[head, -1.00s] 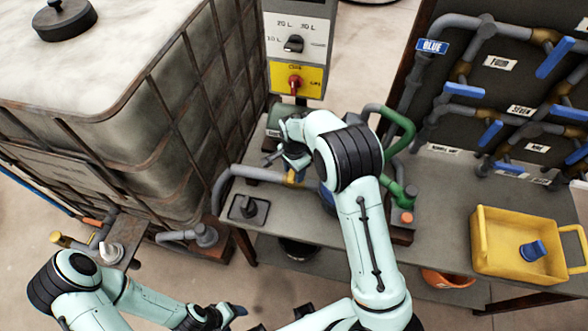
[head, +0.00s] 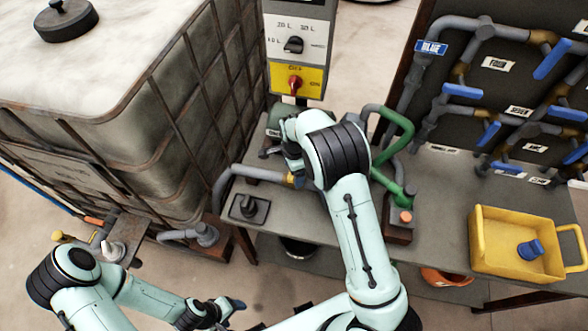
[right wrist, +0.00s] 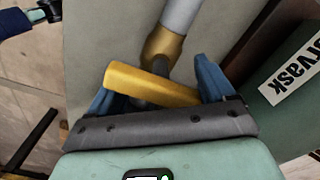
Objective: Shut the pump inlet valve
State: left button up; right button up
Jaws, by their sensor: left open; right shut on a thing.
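The pump inlet valve shows in the right wrist view as a yellow lever handle (right wrist: 135,82) beside a brass fitting (right wrist: 163,46) on a grey pipe (right wrist: 182,14). The handle lies across the line of the pipe. My right gripper (right wrist: 156,85) is shut on the handle, with a blue finger at each end of it. In the head view the brass fitting (head: 294,180) shows at the end of the grey pipe on the bench, and my right wrist hides the handle and most of the fingers. My left gripper (head: 232,309) is open and empty, low at the bottom, away from the bench.
A control box (head: 297,45) with a black knob and a red switch stands behind the bench (head: 440,200). A caged tank (head: 110,110) is at left. Green pipe (head: 398,130) rises right of my wrist. A yellow tray (head: 487,255) holds a blue part. Labelled pipework stands at right.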

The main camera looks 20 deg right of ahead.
jog(key=shift+d, duration=0.15)
jog(key=o, duration=0.9)
pick_arm(q)
jog(key=shift+w+r+p, duration=0.45)
jog(key=shift+w+r, duration=0.15)
pick_arm(e)
notch_tip(320, 180, up, 13)
jog(key=shift+r, duration=0.15)
